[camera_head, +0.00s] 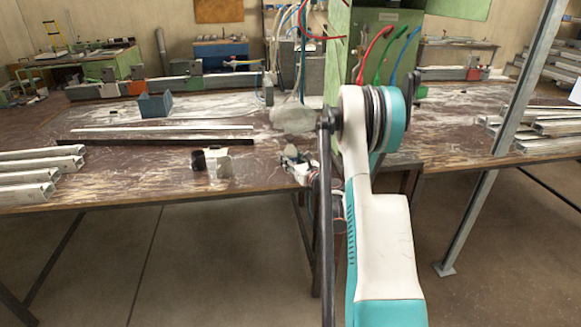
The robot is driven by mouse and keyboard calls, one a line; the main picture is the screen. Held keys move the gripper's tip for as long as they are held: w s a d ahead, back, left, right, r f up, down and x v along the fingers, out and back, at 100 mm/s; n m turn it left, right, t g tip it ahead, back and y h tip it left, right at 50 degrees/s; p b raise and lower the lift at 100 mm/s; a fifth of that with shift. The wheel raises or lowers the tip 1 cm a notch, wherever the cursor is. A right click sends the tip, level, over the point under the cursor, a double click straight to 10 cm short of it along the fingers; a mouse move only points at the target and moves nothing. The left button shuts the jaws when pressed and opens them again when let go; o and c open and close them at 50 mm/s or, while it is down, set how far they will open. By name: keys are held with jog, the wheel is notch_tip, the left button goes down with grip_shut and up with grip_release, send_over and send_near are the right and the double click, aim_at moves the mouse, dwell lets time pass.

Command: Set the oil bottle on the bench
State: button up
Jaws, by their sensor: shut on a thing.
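What looks like my gripper (298,166) shows small at the bench's front edge, left of my raised arm. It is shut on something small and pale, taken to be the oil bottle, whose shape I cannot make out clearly. My arm hides part of the wrist. Whether the held thing touches the bench cannot be told. The brown, worn bench (120,185) spans the view, with bare top left of the gripper.
A dark round container (198,161) and a pale box-like item (218,164) stand near the front edge. Metal profiles (40,172) lie at left, more (545,130) at right. A blue bin (154,104) stands farther back. A slanted metal post (505,130) rises at right.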

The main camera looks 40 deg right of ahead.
jog(key=shift+f, duration=1.2)
jog(key=shift+f, duration=0.15)
jog(key=o, duration=1.1)
jog(key=shift+o, duration=0.2)
